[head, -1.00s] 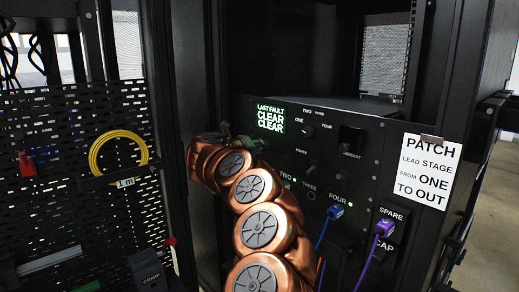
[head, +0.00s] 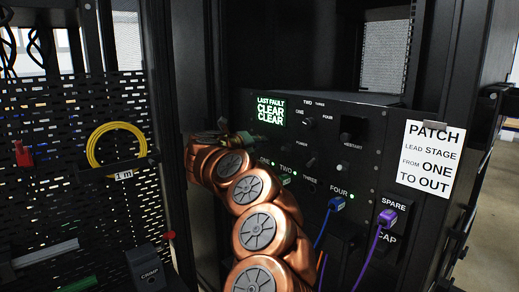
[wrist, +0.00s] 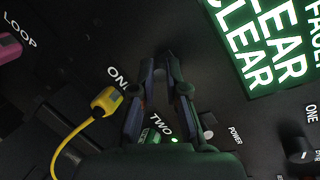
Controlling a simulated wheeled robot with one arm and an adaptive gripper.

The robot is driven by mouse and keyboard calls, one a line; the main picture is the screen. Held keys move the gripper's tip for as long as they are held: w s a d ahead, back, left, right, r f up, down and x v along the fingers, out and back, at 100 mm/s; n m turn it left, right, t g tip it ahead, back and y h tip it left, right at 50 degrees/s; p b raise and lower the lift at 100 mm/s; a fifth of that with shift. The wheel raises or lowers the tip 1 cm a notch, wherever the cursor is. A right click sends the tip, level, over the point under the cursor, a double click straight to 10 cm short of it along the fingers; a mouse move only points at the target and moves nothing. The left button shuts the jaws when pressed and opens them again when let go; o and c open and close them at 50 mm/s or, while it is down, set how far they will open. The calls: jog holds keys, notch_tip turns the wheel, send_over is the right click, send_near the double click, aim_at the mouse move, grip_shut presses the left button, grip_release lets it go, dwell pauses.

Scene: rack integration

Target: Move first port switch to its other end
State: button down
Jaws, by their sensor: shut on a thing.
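The black panel carries ports labelled ONE, TWO, THREE and FOUR. In the wrist view my gripper (wrist: 162,75) has its fingertips drawn together at the panel, just right of the ONE label. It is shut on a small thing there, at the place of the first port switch. The switch itself is hidden between the fingertips. A yellow plug (wrist: 106,101) sits just below the ONE label with its cable running down. In the head view my arm hides much of the gripper (head: 240,140), which is below the lit display (head: 271,112).
A green plug (head: 284,180) is at TWO, close to my arm. A blue plug (head: 337,203) is at FOUR and a purple plug (head: 387,217) at SPARE. Knobs and a power switch (wrist: 208,134) are near the gripper. A pink plug (wrist: 8,45) is at LOOP.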

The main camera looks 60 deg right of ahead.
notch_tip(320, 180, down, 4)
jog(key=h+b, duration=0.2)
jog(key=b, duration=0.5)
jog(key=n+h+b, duration=0.1)
jog(key=h+b, duration=0.1)
jog(key=b, duration=0.5)
jog(key=n+h+b, duration=0.1)
jog(key=h+b, duration=0.2)
jog(key=b, duration=0.5)
jog(key=shift+r, duration=0.25)
jog(key=shift+d+t+h+b, duration=0.1)
jog(key=shift+t+h+b, duration=0.2)
jog(key=shift+b, duration=0.8)
jog(key=shift+n+h+b, duration=0.4)
jog(key=shift+h+b, duration=0.1)
jog(key=shift+b, duration=0.6)
jog(key=shift+r, duration=0.15)
jog(key=c, duration=1.2)
grip_release()
jog(key=shift+s, duration=0.1)
jog(key=v, duration=1.2)
